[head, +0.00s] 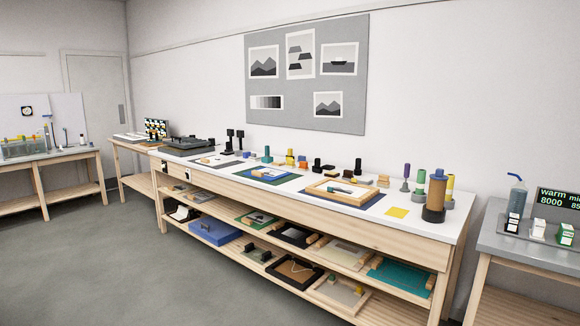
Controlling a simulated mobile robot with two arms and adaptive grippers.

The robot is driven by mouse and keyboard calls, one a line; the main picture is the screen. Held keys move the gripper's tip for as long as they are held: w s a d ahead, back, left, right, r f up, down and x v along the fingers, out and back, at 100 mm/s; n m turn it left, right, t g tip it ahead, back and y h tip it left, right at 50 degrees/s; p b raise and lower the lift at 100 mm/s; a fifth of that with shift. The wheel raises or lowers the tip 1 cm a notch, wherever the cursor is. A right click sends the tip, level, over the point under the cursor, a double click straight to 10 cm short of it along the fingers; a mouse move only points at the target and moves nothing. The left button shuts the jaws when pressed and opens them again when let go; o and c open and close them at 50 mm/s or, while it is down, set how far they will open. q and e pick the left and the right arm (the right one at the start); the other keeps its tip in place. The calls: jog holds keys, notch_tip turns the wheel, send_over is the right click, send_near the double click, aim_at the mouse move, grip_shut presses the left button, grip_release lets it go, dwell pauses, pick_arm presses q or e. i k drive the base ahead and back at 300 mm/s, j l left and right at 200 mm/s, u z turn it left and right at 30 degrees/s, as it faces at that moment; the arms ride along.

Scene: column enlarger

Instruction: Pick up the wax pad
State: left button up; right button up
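I cannot tell for sure which thing is the wax pad. A flat yellow square (397,212) lies on the white top of the long wooden workbench (415,228), near its right front edge. Small yellow blocks also show, one on the lower shelf (359,291) and one on the bench top (290,152); they are too small to identify. Neither of my grippers is in the head view, and nothing is held in sight.
A brown cylinder (434,197) stands right of the yellow square. A wooden frame (345,191) on a blue mat lies to its left. A grey side table (525,243) with bottles stands at right. Open grey floor (130,270) lies in front of the bench.

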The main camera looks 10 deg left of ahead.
aim_at(290, 162)
jog(key=i+j+u, duration=0.25)
jog(key=i+u, duration=0.15)
jog(key=i, duration=0.15)
jog(key=i+j+u, duration=0.1)
jog(key=i+u, duration=0.25)
jog(key=i, duration=0.2)
jog(key=i+j, duration=0.1)
jog(key=i, duration=1.5)
jog(key=i+j+z, duration=0.1)
jog(key=i+z, duration=0.4)
jog(key=i+j+z, duration=0.3)
jog(key=z, duration=0.2)
jog(key=i+j+z, duration=0.5)
jog(key=k+l, duration=0.05)
jog(key=k, duration=0.05)
